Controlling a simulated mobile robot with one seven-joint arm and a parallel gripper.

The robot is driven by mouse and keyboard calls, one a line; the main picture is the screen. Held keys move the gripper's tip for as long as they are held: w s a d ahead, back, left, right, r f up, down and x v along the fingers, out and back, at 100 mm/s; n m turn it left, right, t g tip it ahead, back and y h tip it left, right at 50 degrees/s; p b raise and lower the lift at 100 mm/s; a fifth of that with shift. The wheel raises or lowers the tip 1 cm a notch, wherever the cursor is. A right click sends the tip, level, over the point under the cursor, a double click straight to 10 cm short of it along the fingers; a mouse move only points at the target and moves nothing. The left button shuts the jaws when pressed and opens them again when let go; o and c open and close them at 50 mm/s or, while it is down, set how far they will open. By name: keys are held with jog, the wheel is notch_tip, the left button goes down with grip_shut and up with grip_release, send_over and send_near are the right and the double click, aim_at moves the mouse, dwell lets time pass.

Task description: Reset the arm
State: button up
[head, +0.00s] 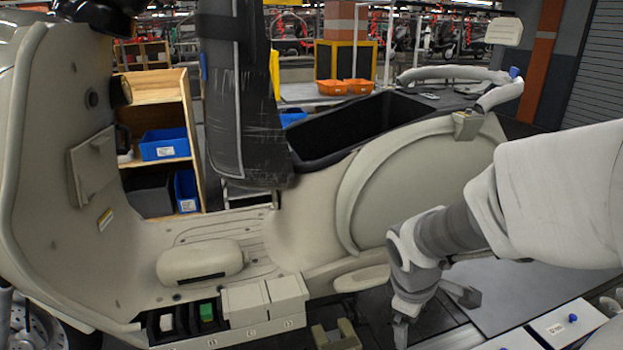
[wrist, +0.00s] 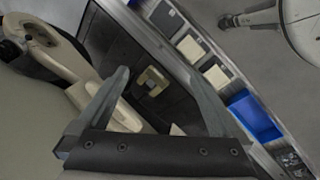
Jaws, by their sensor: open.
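My gripper (head: 432,310) hangs low in the right half of the head view, in front of the rear side panel of a beige scooter body (head: 430,185). Its two fingers are spread apart with nothing between them. In the wrist view my gripper (wrist: 158,73) shows both grey fingers wide apart over a dark surface. A small beige bracket-like part (wrist: 152,82) lies beyond the fingertips there, apart from them. A similar beige part (head: 336,336) shows at the bottom of the head view.
Lidded and open compartments (head: 245,303) line the scooter's lower edge; one holds something green. A dark raised seat (head: 240,100) stands over an open black storage well (head: 350,130). A wooden shelf (head: 165,90) holds blue bins behind.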

jog(key=s+a+r+m+t+y, duration=0.2)
jog(key=s+a+r+m+t, duration=0.15)
jog(key=s+r+m, duration=0.95)
notch_tip(320, 180, up, 18)
jog(key=n+p, duration=0.2)
jog(key=p, duration=1.5)
jog(key=shift+w+a+f, duration=0.2)
jog(key=shift+w+f, duration=0.05)
jog(key=shift+w, duration=0.2)
